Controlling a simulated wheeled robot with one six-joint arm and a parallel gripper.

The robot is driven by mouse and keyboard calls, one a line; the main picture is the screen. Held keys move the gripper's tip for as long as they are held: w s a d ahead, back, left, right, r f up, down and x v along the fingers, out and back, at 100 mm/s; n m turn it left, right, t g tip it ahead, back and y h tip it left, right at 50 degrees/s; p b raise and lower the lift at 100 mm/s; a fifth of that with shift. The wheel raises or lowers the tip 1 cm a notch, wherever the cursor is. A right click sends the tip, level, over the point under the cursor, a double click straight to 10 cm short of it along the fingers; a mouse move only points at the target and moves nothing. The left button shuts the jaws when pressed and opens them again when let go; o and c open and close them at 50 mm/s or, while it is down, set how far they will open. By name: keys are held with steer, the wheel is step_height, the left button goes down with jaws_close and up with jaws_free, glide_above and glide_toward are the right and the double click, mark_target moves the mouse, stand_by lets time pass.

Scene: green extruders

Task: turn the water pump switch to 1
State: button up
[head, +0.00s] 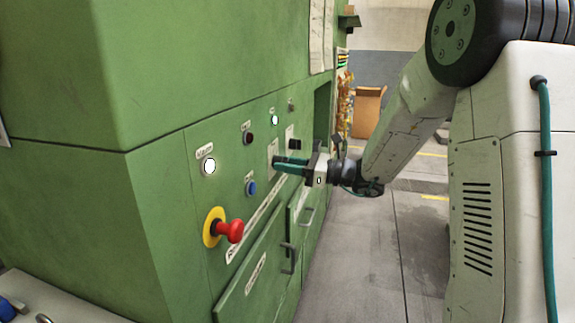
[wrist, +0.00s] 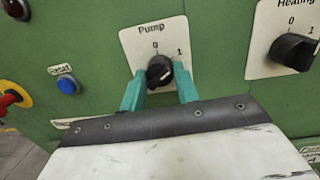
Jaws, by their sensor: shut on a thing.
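The black pump switch (wrist: 159,70) sits on a white plate (wrist: 146,36) marked "Pump", with 0 above the knob and 1 to its upper right. My gripper (wrist: 160,84) has its two teal fingers on either side of the knob and is shut on it. In the head view my gripper (head: 277,163) reaches from the right to the green panel, and its fingers hide the knob. A pale mark shows on the knob's face, but I cannot tell exactly which number it points at.
A black heating switch (wrist: 294,52) is right of the pump plate. A blue button (wrist: 67,85) and a red emergency knob (head: 230,231) on a yellow ring are to the left. Drawer handles (head: 289,258) stick out below. The floor (head: 360,260) right of the cabinet is clear.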

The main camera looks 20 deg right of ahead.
steer(key=shift+m, duration=0.6)
steer(key=o, duration=1)
steer(key=shift+d, duration=0.15)
steer(key=shift+c, duration=0.2)
steer(key=v, duration=0.7)
steer(key=shift+s+d, duration=0.25)
